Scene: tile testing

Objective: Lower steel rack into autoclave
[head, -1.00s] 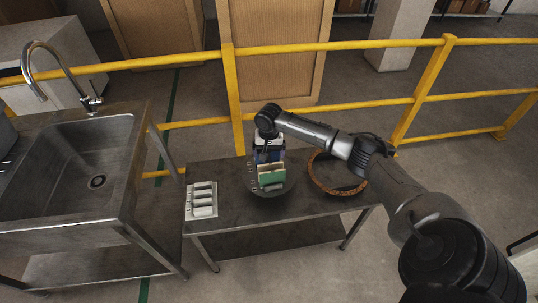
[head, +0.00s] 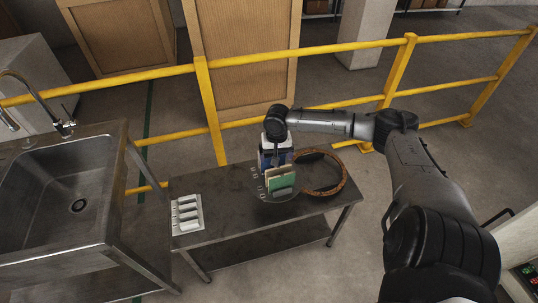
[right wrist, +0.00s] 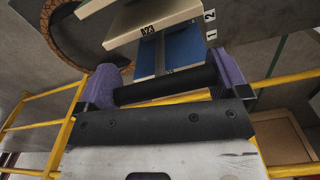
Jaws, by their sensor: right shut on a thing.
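The steel rack (head: 281,199) is a round grey plate carrying upright tiles, one of them green (head: 282,183) and one beige. It hangs below my right gripper (head: 275,157) over the table. In the right wrist view, the purple fingers of my right gripper (right wrist: 165,82) flank a dark bar, with a blue tile (right wrist: 180,48) and pale tiles beyond. The grey plate (right wrist: 250,22) there bears the marks 1 and 2. A brown ring-shaped rim (head: 339,185) lies just right of the rack. I cannot tell whether it belongs to the autoclave. My left gripper is out of view.
The dark metal table (head: 228,222) has a pale tray with several white pieces (head: 187,213) at its left. A steel sink (head: 50,190) stands further left. A yellow railing (head: 208,110) runs behind the table. A machine with lit buttons (head: 530,272) shows at lower right.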

